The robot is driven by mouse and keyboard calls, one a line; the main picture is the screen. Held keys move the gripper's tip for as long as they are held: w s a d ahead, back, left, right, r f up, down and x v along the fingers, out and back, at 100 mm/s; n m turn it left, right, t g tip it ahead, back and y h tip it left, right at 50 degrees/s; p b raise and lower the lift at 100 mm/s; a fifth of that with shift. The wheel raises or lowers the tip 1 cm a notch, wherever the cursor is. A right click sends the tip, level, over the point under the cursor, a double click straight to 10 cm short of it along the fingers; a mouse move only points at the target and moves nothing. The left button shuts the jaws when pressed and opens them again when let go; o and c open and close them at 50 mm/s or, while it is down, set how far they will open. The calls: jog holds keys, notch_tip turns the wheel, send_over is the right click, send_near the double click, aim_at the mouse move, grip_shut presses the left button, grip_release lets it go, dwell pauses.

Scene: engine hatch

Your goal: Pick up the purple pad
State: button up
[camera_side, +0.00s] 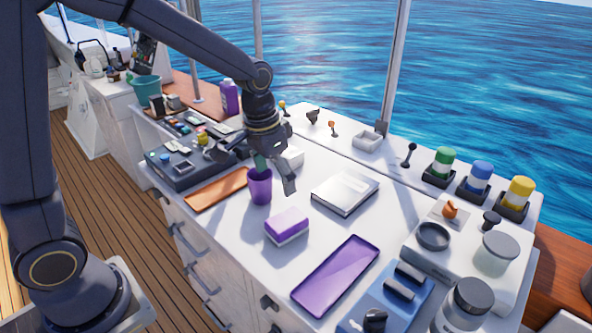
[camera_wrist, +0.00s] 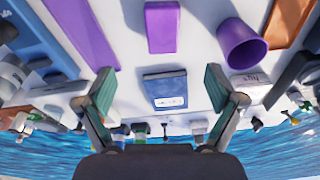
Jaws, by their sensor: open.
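The purple pad (camera_side: 287,224) has a purple top and a white lower layer. It lies flat on the white counter, between the purple cup and the purple tray in the side view. In the wrist view the purple pad (camera_wrist: 162,28) is near the top middle, beyond the fingertips. My gripper (camera_side: 275,174) is open and empty, above the counter and apart from the pad, up and slightly left of it in the side view. In the wrist view my gripper (camera_wrist: 160,88) has its fingers spread wide, with a flat book-like block between them in the picture.
The purple cup (camera_side: 260,186) stands close to my gripper; one finger partly overlaps it in view. The flat block (camera_side: 345,192) lies right of the gripper. A purple tray (camera_side: 336,275) lies in front of the pad, and an orange tray (camera_side: 217,188) lies left. Bare counter surrounds the pad.

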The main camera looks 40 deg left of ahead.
send_near(286, 219)
jog(key=f, duration=0.5)
jog(key=shift+d+f, duration=0.25)
jog(key=shift+f, duration=0.05)
jog(key=f, duration=0.1)
jog(key=w+f, duration=0.1)
jog(key=f, duration=0.3)
jog(key=shift+w+a+f, duration=0.1)
jog(key=shift+w+f, duration=0.15)
jog(key=shift+w, duration=0.1)
jog(key=c, duration=1.3)
jog(key=shift+o, duration=0.2)
jog(key=shift+r, duration=0.15)
